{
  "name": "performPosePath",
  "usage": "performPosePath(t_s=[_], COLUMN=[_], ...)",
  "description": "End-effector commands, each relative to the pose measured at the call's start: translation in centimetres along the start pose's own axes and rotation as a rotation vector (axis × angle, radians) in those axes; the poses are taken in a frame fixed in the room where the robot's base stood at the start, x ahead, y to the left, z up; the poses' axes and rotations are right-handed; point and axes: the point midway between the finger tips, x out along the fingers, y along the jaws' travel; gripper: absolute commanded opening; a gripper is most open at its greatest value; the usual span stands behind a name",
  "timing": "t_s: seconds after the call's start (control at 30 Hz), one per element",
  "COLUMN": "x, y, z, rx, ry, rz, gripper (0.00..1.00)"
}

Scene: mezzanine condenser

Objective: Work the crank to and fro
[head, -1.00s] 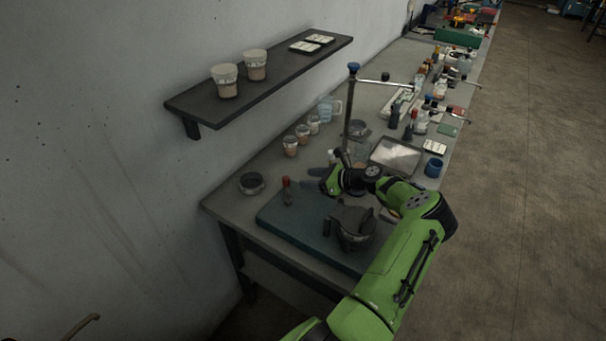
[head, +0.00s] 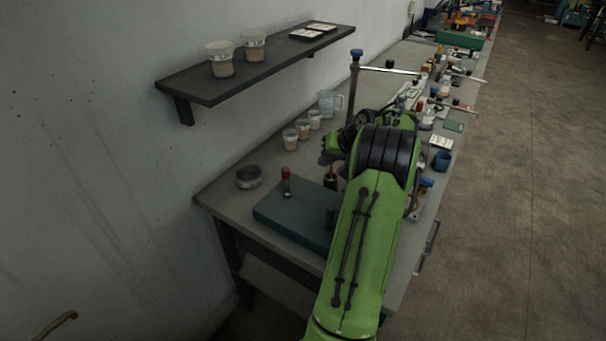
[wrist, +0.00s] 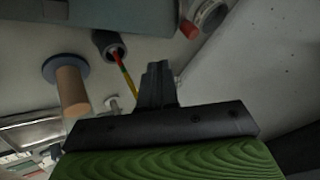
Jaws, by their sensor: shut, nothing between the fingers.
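My gripper (wrist: 158,68) is shut, with nothing between its fingers, in the wrist view. In the head view its fingers are hard to make out, at the left of my raised arm above the bench. No crank can be picked out for certain. An upright wooden cylinder on a blue disc (wrist: 70,88) shows left of the fingers in the wrist view, apart from them. It may be a crank grip, but I cannot tell. My arm hides the middle of the bench in the head view.
A dark cup with a pencil (wrist: 110,45) is near my fingers. A shelf (head: 255,72) and a stand (head: 354,90) rise above the bench.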

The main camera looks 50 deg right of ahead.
Motion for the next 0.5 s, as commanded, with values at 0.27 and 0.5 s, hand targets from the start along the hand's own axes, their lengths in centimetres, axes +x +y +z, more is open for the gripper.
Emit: performPosePath(t_s=[0.27,0.5], x=[5.4,10.2], y=[-0.1,-0.8], z=[0.1,0.0], rx=[0.004,0.003], ry=[-0.005,-0.002], rz=[-0.003,-0.004], gripper=[0.0,0.0])
